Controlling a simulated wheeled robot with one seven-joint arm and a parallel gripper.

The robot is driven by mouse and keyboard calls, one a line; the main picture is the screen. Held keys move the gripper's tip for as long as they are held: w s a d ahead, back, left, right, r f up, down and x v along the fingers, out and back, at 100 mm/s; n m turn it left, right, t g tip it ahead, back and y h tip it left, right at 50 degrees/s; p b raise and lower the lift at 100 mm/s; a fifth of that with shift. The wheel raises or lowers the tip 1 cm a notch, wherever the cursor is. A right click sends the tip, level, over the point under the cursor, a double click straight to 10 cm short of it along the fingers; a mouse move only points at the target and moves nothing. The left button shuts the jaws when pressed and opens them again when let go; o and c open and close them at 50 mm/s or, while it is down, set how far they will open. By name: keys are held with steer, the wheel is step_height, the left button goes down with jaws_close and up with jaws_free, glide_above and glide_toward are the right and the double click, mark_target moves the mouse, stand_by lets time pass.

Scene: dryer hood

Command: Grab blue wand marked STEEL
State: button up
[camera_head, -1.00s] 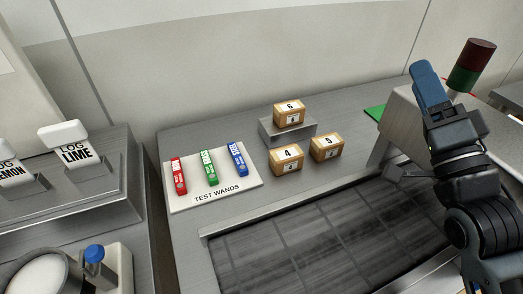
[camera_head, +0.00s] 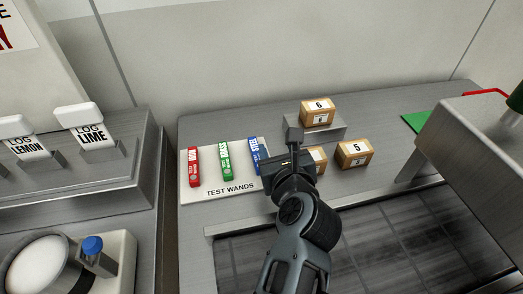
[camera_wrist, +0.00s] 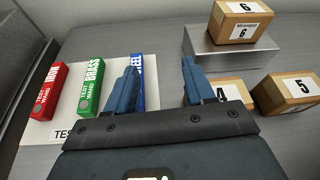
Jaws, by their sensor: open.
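The blue wand marked STEEL (camera_head: 254,148) lies at the right end of a white board (camera_head: 222,195) labelled TEST WANDS. In the wrist view the blue wand (camera_wrist: 150,80) is partly hidden behind my left finger. A green wand marked BRASS (camera_head: 226,161) lies in the middle, and a red wand marked IRON (camera_head: 194,167) at the left. My gripper (camera_wrist: 158,88) is open and empty, its fingers apart. In the head view my gripper (camera_head: 292,150) is just right of the blue wand, covering its lower end.
Box 6 (camera_head: 318,111) stands on a metal block (camera_head: 328,133). Box 5 (camera_head: 355,153) and box 4 (camera_wrist: 232,93) sit right of the board, close to my gripper. A metal housing (camera_head: 475,140) stands at the right. LOG LIME (camera_head: 92,134) and LOG LEMON (camera_head: 27,146) tags are at the left.

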mark_target(255, 147)
steer(key=shift+m+g+y, duration=0.4)
steer(key=s+a+f, duration=0.2)
steer(key=a, duration=0.1)
steer(key=shift+a+f, duration=0.1)
steer(key=shift+f, duration=0.1)
steer(key=shift+w+a+f, duration=0.15)
steer(key=shift+p+x, duration=0.55)
steer(key=shift+x, duration=1)
steer(key=shift+p+x, duration=0.45)
steer(key=shift+x, duration=1.65)
steer(key=shift+w, duration=0.1)
jaws_close()
